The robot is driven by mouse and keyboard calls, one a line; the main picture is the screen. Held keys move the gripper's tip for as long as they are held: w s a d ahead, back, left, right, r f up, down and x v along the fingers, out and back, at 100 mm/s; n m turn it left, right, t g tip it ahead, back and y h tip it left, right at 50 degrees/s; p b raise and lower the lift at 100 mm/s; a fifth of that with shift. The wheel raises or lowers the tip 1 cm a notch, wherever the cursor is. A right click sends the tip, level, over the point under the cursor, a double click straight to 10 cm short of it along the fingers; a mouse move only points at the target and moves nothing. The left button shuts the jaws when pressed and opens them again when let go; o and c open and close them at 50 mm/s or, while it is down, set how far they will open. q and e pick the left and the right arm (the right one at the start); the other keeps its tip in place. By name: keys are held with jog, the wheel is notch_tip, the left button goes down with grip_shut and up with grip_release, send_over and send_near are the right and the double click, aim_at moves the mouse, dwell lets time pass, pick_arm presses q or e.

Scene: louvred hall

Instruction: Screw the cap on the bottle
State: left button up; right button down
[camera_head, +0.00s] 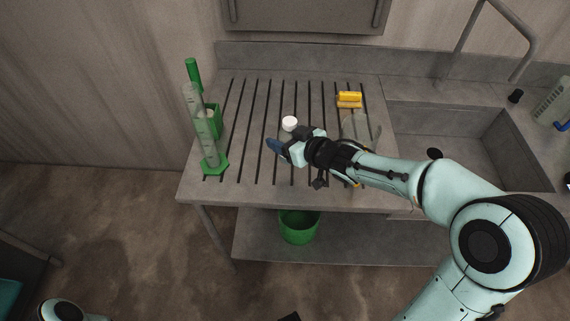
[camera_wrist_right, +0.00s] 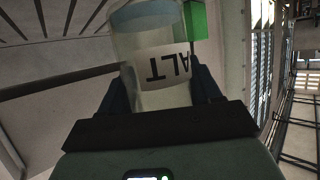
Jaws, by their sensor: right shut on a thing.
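My right gripper (camera_head: 278,148) is over the slotted drainboard, with a blue finger pointing left. In the right wrist view it is shut on a clear bottle (camera_wrist_right: 150,100). The bottle's white label (camera_wrist_right: 165,64) shows the letters ALT upside down, and a pale bluish round end (camera_wrist_right: 143,18) faces the top of that view. In the head view the gripper hides most or all of the bottle. A small white round cap (camera_head: 289,123) shows just beyond the gripper; I cannot tell whether it touches the bottle. My left gripper is not in view.
A measuring cylinder (camera_head: 206,135) with a green foot stands at the drainboard's left edge beside a green block. Yellow objects (camera_head: 349,99) lie at the back right. The sink (camera_head: 450,135) is right of the drainboard (camera_head: 240,170). A green bucket (camera_head: 298,228) stands on the shelf below.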

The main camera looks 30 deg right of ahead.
jog(key=shift+f, duration=0.6)
notch_tip(320, 180, down, 6)
jog(key=b, duration=0.2)
jog(key=shift+r+b, duration=0.15)
jog(key=shift+b, duration=0.2)
jog(key=shift+c, duration=1.1)
grip_release()
